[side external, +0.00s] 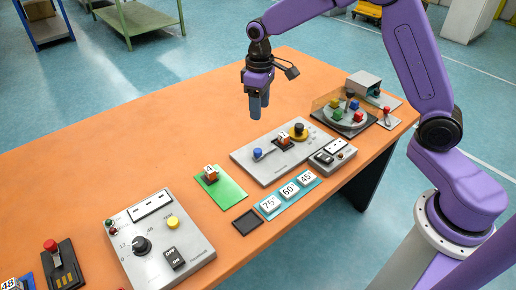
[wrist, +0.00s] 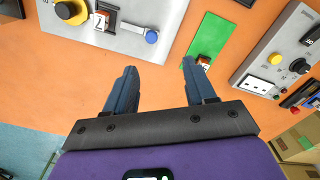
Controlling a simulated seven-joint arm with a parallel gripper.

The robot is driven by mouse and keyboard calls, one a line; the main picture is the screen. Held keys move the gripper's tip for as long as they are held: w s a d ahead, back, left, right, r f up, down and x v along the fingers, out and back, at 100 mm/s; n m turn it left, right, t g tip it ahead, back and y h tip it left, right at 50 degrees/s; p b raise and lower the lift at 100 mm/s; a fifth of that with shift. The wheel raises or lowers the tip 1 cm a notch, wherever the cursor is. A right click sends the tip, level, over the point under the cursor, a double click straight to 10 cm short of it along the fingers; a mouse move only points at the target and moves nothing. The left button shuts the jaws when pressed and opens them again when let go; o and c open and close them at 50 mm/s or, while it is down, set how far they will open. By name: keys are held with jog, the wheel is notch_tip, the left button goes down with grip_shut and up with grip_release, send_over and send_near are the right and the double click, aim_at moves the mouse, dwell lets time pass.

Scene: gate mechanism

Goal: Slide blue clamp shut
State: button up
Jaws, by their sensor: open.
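The blue clamp knob (side external: 257,153) stands at the left end of a grey mechanism plate (side external: 247,165). In the wrist view, the blue clamp knob (wrist: 152,36) sits at the end of a thin bar, apart from a dark holder (wrist: 107,18) with a numbered block (wrist: 100,20) in it. A yellow and black knob (side external: 299,131) is on the holder's other side. My gripper (side external: 259,112) is open and empty, pointing down above the table behind the plate. In the wrist view, my gripper's fingers (wrist: 159,70) are apart, and the blue knob lies beyond their tips, touching neither.
A green pad (side external: 231,191) with a numbered block lies left of the plate. A teal strip (side external: 289,196) of number tiles and a small grey box (side external: 332,154) lie in front. A turntable (side external: 346,117) stands to the right. The table behind the plate is clear.

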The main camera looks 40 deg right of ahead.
aim_at(258, 150)
jog(key=f, duration=0.6)
jog(key=w+d+f, duration=0.1)
jog(key=f, duration=0.5)
jog(key=w+f, duration=0.1)
jog(key=f, duration=0.5)
jog(key=shift+w+d+f, duration=0.1)
jog(key=shift+d+f, duration=0.1)
jog(key=shift+f, duration=0.05)
